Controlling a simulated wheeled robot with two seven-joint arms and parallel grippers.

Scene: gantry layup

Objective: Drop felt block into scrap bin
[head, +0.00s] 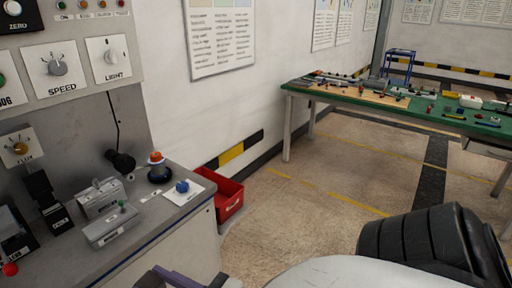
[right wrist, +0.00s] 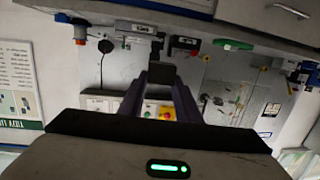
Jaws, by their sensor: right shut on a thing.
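The red bin (head: 233,208), which looks like the scrap bin, stands on the floor beside the right end of the grey console. It looks empty inside as far as I can see. My right gripper (right wrist: 162,76) shows in the right wrist view with its two purple fingers shut on a dark grey block (right wrist: 161,72), which looks like the felt block. The block is small and dim there. In the head view my right arm comes in along the bottom right. A purple finger part shows at the bottom edge, mostly cut off. My left gripper is not in view.
The grey console (head: 150,235) with knobs, small boxes and a blue knob (head: 182,187) fills the left. A green table (head: 440,118) with several tools stands at the back right. The floor right of the bin is clear. A wall backs the bin.

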